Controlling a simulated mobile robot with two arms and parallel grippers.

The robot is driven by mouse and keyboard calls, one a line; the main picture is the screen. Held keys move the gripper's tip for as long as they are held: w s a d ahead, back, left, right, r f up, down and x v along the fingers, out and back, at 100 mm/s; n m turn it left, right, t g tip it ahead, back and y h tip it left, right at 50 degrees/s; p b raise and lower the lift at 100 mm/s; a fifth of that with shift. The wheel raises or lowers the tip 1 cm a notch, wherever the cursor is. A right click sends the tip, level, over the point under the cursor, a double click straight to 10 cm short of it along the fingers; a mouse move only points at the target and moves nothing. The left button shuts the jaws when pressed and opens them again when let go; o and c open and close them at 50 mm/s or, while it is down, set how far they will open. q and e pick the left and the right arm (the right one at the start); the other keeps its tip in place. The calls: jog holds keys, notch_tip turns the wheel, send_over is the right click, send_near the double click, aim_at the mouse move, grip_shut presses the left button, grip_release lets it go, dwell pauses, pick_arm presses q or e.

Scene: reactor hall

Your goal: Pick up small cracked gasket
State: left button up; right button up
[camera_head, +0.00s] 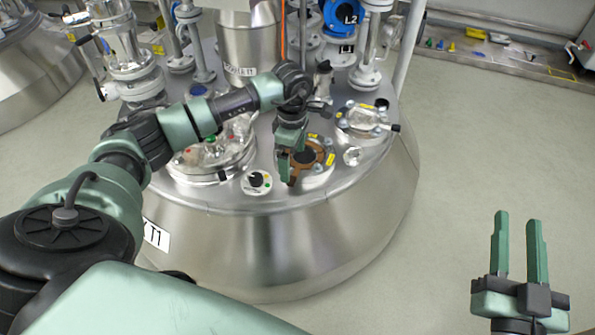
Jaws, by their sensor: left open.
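A small brown ring, which looks like the gasket (318,151), lies on a round port on the lid of the steel reactor vessel (300,245). Its middle is dark, and no crack can be made out at this size. My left gripper (288,168) is open and points down at the left edge of the ring, partly covering it. I cannot tell whether its fingers touch the ring. My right gripper (517,235) is open and empty, pointing up over the floor at the lower right, well away from the vessel.
A clamped glass port (365,120) stands right of the ring. A larger bolted sight glass (212,152) lies to the left, with a small gauge plate (257,182) in front. Pipes and a blue L2 valve (341,15) rise behind. The floor (490,150) on the right is clear.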

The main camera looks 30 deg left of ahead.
pick_arm(q)
jog(key=f, duration=0.1)
jog(key=f+b, duration=0.1)
jog(key=f, duration=0.3)
jog(key=shift+w+a+b, duration=0.1)
jog(key=shift+a+b, duration=0.15)
jog(key=shift+b, duration=0.1)
jog(key=c, duration=1.2)
pick_arm(e)
jog(key=s+r+t+y, duration=0.1)
jog(key=s+r+t, duration=0.2)
jog(key=r+t, duration=0.2)
notch_tip(320, 180, up, 3)
jog(key=shift+s+a+f+y, duration=0.1)
jog(key=shift+s+a+y, duration=0.05)
jog(key=shift+y, duration=0.25)
